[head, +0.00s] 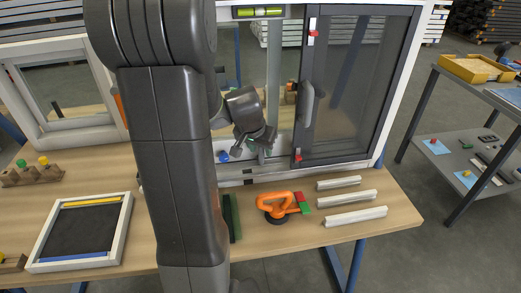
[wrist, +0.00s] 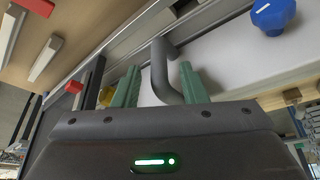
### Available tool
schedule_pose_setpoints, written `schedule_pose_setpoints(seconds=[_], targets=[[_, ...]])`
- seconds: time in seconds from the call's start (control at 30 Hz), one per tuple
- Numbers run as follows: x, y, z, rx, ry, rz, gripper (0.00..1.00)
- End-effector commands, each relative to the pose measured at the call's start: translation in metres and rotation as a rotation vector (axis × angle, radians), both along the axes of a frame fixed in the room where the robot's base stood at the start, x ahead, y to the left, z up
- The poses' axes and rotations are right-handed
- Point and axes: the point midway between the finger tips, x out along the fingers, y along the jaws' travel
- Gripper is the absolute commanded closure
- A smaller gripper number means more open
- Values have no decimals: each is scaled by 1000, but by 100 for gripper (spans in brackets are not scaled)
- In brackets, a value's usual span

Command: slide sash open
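The dark-framed sash (head: 350,88) stands on the right side of the white window frame, with open space to its left. Its grey handle (head: 307,103) is on the sash's left stile. My gripper (head: 264,150) shows left of and below this handle in the head view. In the wrist view my gripper (wrist: 161,88) is open, with its two green fingers apart. A curved grey handle (wrist: 163,72) shows between them, its far end hidden by the gripper body. I cannot tell whether the fingers touch it or how far beyond them it is.
A red catch (head: 298,157) is at the sash's lower left, and another (head: 313,34) near its top. A blue knob (head: 223,156) is on the lower frame. An orange suction lifter (head: 277,206) and white bars (head: 355,216) lie on the bench below.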

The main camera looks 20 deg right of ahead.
Motion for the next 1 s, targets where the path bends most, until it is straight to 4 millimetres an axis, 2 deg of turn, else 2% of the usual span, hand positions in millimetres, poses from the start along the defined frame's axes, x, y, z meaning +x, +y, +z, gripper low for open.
schedule_pose_setpoints(seconds=[0.17,0.43,0.47,0.63,0.83,1.0], targets=[[2,-3,-9,1,0,-1,61],[2,-3,-9,0,0,0,61],[2,-3,-9,0,0,0,65],[2,-3,-9,0,0,0,99],[2,-5,-9,1,0,-2,100],[-3,-25,-8,1,-1,-6,100]])
